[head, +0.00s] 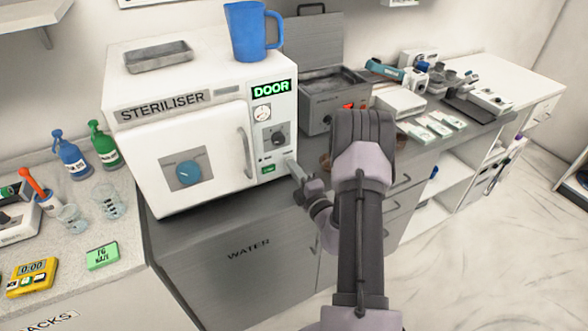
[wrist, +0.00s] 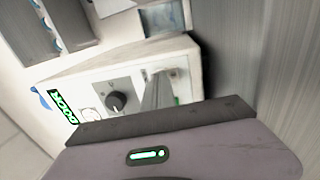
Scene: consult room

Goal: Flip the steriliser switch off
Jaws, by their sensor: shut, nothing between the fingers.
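The white steriliser (head: 182,130) stands on the grey counter with its door shut. Its control panel (head: 272,115) has a lit green DOOR display, a gauge, a black knob and a small green-lit part (head: 268,170) low down. My gripper (head: 289,161) is shut and empty, its tips at the lower right of this panel; I cannot tell whether they touch it. In the wrist view the fingers (wrist: 157,88) reach to the panel beside the black knob (wrist: 116,102). They partly cover the area where a bit of green (wrist: 177,100) shows, so the switch itself is not clear.
A blue jug (head: 246,32) and a metal tray (head: 157,56) are on top of the steriliser. An open metal bath (head: 334,90) stands to its right, close behind my arm. Blue and green bottles (head: 103,145) stand at left. The floor at right is clear.

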